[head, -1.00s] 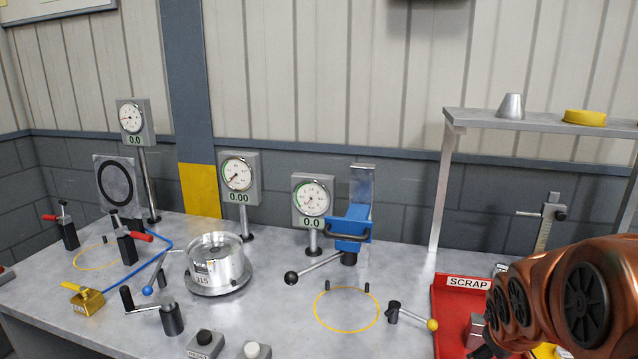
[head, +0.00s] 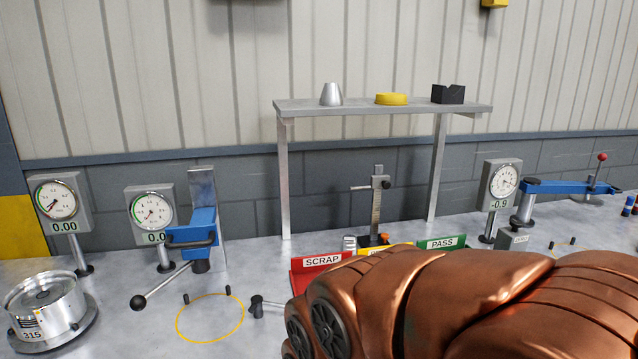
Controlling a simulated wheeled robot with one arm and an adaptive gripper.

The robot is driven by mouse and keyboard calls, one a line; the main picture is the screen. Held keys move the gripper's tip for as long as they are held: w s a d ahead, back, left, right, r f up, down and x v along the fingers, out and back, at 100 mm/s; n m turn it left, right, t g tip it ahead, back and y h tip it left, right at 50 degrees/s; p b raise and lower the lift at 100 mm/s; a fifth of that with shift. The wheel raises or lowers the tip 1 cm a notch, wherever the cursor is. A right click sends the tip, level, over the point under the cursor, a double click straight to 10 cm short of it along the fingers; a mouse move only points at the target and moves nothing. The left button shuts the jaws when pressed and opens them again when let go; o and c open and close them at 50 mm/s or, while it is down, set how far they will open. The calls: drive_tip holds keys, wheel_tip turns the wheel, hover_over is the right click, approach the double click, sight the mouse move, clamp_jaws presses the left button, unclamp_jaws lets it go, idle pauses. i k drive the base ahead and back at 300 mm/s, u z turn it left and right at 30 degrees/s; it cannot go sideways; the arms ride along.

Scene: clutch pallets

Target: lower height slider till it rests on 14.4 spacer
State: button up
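A height gauge (head: 376,212) with a scale on its upright column stands on the bench behind the coloured bins. Its slider (head: 381,183) sits near the top of the column, with a thin arm reaching left. A small silver cylinder (head: 349,243) is left of the gauge's base, and I cannot tell whether it is the 14.4 spacer. Low orange and dark shapes show at the base, partly hidden by the bins. No 14.4 marking is readable. My copper arm fills the lower right foreground. My gripper is not in view.
SCRAP (head: 322,261), yellow and PASS (head: 441,244) bins stand before the gauge, partly behind my arm. A shelf (head: 380,107) spans above it. A blue clamp fixture (head: 195,232) stands left and a dial stand (head: 500,190) right. Bench left of the bins is partly clear.

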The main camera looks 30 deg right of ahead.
sight(376, 181)
drive_tip(key=u, duration=0.05)
drive_tip(key=k, duration=0.65)
drive_tip(key=z, duration=0.55)
drive_tip(key=i, duration=1.05)
drive_tip(key=u, duration=0.5)
